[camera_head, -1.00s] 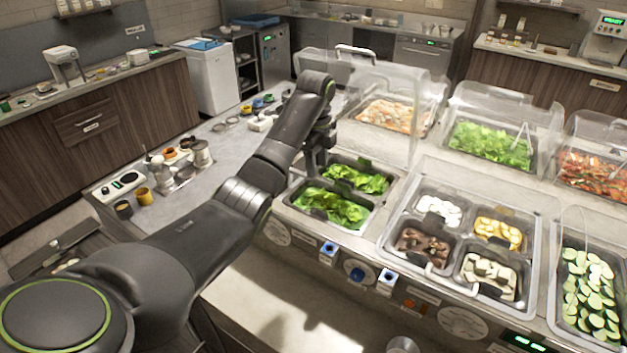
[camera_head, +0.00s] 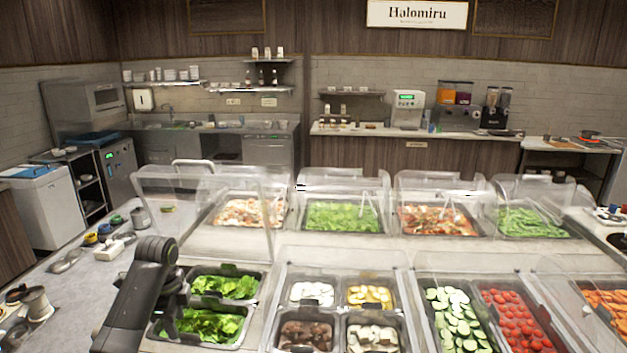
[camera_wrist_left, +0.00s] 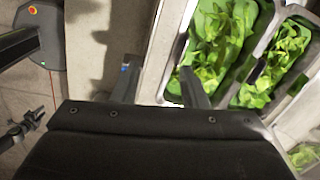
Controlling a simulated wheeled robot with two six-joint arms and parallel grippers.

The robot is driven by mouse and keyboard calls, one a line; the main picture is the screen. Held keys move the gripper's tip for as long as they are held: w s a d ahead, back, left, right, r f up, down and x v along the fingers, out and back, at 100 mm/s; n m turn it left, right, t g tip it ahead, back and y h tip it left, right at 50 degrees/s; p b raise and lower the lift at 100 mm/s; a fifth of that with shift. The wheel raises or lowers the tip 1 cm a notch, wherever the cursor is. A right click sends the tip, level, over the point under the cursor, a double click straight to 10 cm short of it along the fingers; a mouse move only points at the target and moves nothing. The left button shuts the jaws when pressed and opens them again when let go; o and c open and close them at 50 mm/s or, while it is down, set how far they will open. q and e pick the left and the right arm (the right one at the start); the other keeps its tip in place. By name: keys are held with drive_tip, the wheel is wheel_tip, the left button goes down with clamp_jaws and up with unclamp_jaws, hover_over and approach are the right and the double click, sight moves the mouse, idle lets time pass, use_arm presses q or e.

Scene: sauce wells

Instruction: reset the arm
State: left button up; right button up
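My left arm comes up from the lower left in the head view. Its gripper (camera_head: 174,308) hangs at the left edge of two lettuce wells and partly blends with the dark forearm. In the left wrist view the two fingers of the left gripper (camera_wrist_left: 158,82) are apart with nothing between them. Below them lie the counter edge and the lettuce wells: the nearer lettuce (camera_wrist_left: 215,50) is just right of the fingers. In the head view the back lettuce (camera_head: 225,286) and front lettuce (camera_head: 208,325) are both visible. My right gripper does not show.
Clear sneeze guards (camera_head: 330,185) stand over the back row of food wells. Right of the lettuce are a four-part well tray (camera_head: 338,309), then cucumber (camera_head: 455,320) and tomatoes (camera_head: 513,318). Small cups and tools lie on the left counter (camera_head: 75,290).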

use_arm(q)
drive_tip(key=s+d+f+n+t, duration=0.1)
drive_tip(key=s+f+n, duration=0.3)
drive_tip(key=s+f, duration=0.5)
drive_tip(key=s+d+f+n, duration=0.1)
drive_tip(key=s+f+n, duration=0.4)
drive_tip(key=s, duration=0.6)
drive_tip(key=s+r+n+t+y, duration=0.15)
drive_tip(key=s+n, duration=0.65)
drive_tip(key=s, duration=1.2)
wheel_tip(320, 180, down, 32)
drive_tip(key=a+b, duration=0.1)
drive_tip(key=b, duration=0.7)
drive_tip(key=s+f+g+b, duration=0.1)
drive_tip(key=s+f+b, duration=0.2)
drive_tip(key=s+f, duration=0.4)
drive_tip(key=s+d+f+g+b, duration=0.1)
drive_tip(key=s+f+b, duration=0.2)
drive_tip(key=s+f, duration=0.5)
wheel_tip(320, 180, down, 7)
drive_tip(key=shift+s+f+h, duration=0.1)
drive_tip(key=shift+s+h, duration=0.05)
drive_tip(key=shift+h, duration=0.3)
